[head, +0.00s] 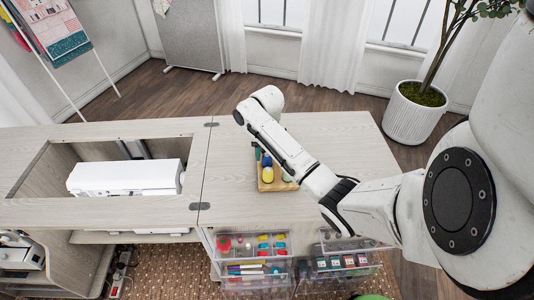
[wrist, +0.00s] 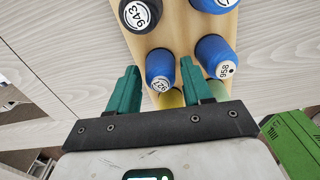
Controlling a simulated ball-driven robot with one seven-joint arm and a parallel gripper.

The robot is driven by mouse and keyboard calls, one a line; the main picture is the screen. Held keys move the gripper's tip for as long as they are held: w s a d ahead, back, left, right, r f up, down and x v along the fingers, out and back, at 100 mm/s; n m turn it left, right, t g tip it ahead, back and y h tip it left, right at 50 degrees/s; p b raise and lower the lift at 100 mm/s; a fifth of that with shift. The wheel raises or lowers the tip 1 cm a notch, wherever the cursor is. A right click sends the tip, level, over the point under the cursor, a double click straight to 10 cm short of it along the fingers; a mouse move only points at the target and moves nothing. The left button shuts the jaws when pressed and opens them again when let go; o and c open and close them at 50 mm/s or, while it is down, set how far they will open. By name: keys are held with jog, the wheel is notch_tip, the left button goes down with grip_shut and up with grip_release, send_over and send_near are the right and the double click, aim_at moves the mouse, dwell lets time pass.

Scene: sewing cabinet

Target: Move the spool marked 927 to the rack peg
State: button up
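The blue spool marked 927 (wrist: 160,68) stands on a wooden rack (wrist: 172,28) in the wrist view. My gripper (wrist: 158,72) has two green fingers, spread apart, with one on each side of this spool. Narrow gaps seem to show between fingers and spool; contact is hard to judge. In the head view the rack (head: 265,186) is on the cabinet top, partly behind my arm, with a yellow spool (head: 267,174) showing. I cannot make out an empty peg.
A blue spool marked 958 (wrist: 216,56) is close to the right finger, and a dark spool marked 943 (wrist: 140,14) is further up. Yellow-green spools (wrist: 171,98) are partly hidden below. A green object (wrist: 292,140) lies at right. A white sewing machine (head: 125,177) sits left.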

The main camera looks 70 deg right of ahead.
jog(key=o, duration=0.3)
jog(key=shift+r+p, duration=2.1)
jog(key=shift+r, duration=3.3)
